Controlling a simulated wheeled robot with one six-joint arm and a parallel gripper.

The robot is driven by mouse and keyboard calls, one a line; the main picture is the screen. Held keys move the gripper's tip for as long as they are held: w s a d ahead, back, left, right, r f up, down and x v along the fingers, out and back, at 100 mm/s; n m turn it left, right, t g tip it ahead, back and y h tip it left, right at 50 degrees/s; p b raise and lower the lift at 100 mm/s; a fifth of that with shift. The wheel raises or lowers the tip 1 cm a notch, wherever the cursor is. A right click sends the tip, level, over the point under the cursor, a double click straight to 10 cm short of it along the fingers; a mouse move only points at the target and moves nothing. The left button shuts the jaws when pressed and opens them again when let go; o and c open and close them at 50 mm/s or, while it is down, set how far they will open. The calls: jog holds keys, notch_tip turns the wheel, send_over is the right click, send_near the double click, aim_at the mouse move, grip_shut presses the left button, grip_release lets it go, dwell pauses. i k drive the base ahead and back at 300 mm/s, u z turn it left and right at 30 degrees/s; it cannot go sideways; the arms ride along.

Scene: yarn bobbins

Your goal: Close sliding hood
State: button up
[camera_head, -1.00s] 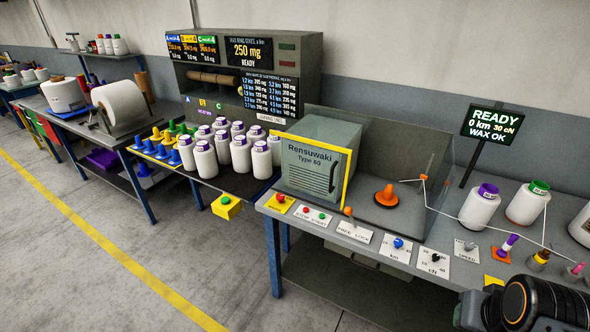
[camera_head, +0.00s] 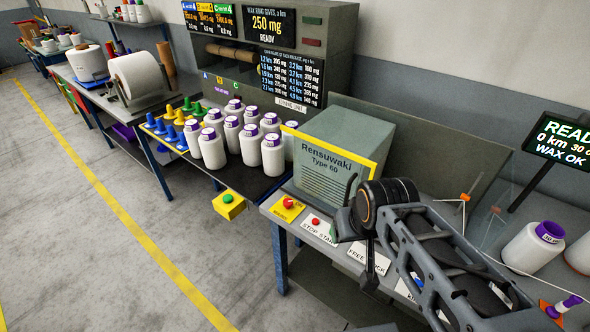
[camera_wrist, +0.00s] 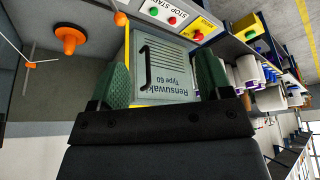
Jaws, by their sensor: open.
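The hood is a grey-green box labelled Rensuwaki Type 60 (camera_head: 335,135) with a yellow edge, at the left end of the machine table. In the wrist view the hood's front (camera_wrist: 172,62) fills the middle, with its black bar handle (camera_wrist: 145,66) upright between my fingers. My gripper (camera_wrist: 163,84) is open, one green finger on each side of the handle, nearer the left one. I see no contact; the gap in depth is unclear. In the head view my gripper (camera_head: 341,210) is before the hood's lower right front, and my arm hides part of that area.
An orange cone (camera_wrist: 69,38) stands on the open bed beside the hood. Control plates with a red button (camera_head: 316,222) line the table's front edge. White bobbins (camera_head: 272,155) stand left of the hood. A white bobbin (camera_head: 533,246) stands on the right.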

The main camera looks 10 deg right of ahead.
aim_at(374, 165)
jog(key=k, duration=1.25)
jog(key=u, duration=0.65)
jog(key=i, duration=0.7)
jog(key=u, duration=0.65)
jog(key=i, duration=0.8)
jog(key=z, duration=0.65)
jog(key=i, duration=0.85)
jog(key=z, duration=0.65)
